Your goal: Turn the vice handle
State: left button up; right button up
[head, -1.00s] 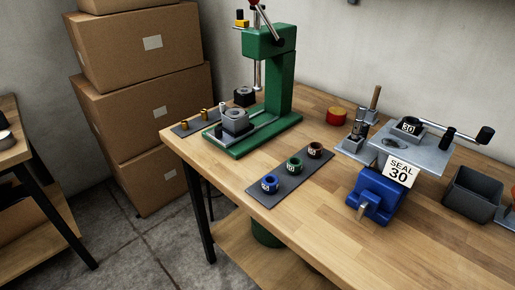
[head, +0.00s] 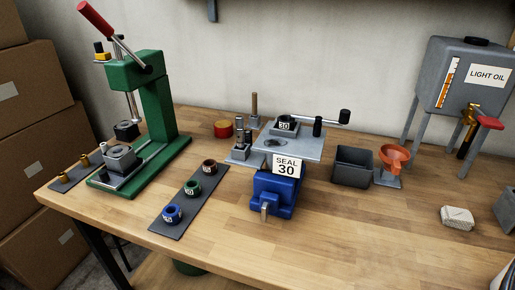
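The blue vice (head: 273,192) stands on the wooden workbench near the middle of the head view. A short grey metal bar (head: 265,210) shows at its front and looks like the vice handle; it points down toward the front. Behind and above the vice is a grey plate (head: 303,147) with a "SEAL 30" card at its front. A block marked 30 (head: 287,124) sits on the plate, with an arm ending in a black knob (head: 344,117) beside it. Neither of my grippers is recognisable in view.
A green press (head: 155,110) stands on the left. A dark mat (head: 166,227) with several rings lies left of the vice. A dark bin (head: 352,168), orange funnel (head: 394,156) and light oil tank (head: 452,75) are to the right. The bench front right is mostly clear.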

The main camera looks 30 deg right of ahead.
aim_at(265, 207)
jog(key=z, duration=1.1)
jog(key=k, duration=0.45)
jog(key=u, duration=2.1)
jog(key=k, duration=0.9)
jog(key=z, duration=1.65)
jog(key=i, duration=0.5)
jog(key=u, duration=0.05)
